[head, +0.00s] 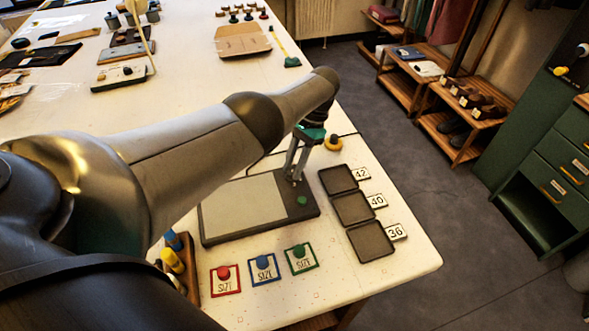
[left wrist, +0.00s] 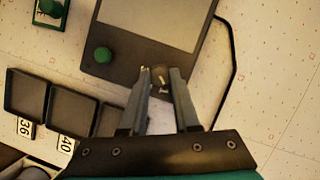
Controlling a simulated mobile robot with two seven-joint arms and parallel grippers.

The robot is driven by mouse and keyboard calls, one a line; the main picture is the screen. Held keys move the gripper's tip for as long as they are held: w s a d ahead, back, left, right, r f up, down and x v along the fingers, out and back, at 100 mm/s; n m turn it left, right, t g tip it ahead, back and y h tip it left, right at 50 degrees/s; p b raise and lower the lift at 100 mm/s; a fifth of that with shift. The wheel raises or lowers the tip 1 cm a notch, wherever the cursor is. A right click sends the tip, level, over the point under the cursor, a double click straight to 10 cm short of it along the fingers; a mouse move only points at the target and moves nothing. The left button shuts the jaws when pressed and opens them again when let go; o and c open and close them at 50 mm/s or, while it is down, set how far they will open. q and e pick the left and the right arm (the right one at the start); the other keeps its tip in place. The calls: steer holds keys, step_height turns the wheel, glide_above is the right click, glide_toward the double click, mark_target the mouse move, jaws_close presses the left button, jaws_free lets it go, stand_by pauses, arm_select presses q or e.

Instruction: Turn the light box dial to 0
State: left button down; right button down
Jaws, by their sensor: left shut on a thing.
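The light box (head: 245,206) is a dark slab with a pale panel, lying flat near the table's front corner; it also shows in the left wrist view (left wrist: 150,28). Its small dark dial (left wrist: 160,82) with a pale mark sits between my left gripper's fingertips in the left wrist view. A green knob (left wrist: 103,54) on the box stands beside the dial. My left gripper (head: 293,176) points down at the box's far right corner and is shut on the dial. The fingers hide the dial in the head view. My right gripper is not in view.
Three dark trays (head: 352,208) with cards 42, 40 and 36 lie right of the box. Red (head: 224,281), blue (head: 263,270) and green (head: 300,258) framed size stamps lie in front. A yellow-and-black round item (head: 333,143) stands behind the gripper. A dark cable (left wrist: 234,62) runs beside the box.

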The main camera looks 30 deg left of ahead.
arm_select(q)
steer(key=n+h+b, duration=0.1)
steer(key=n, duration=0.1)
steer(key=shift+f+n, duration=0.1)
steer(key=shift+n, duration=0.3)
steer(key=shift+a+n+h, duration=0.1)
steer(key=shift+n+h, duration=0.3)
steer(key=shift+n, duration=0.5)
steer(key=shift+a+n+h, duration=0.2)
steer(key=shift+n+h, duration=0.5)
steer(key=shift+n, duration=1.2)
steer(key=c, duration=0.7)
jaws_free()
steer(key=shift+o, duration=0.2)
steer(key=shift+r+p, duration=0.25)
steer(key=shift+p, duration=0.05)
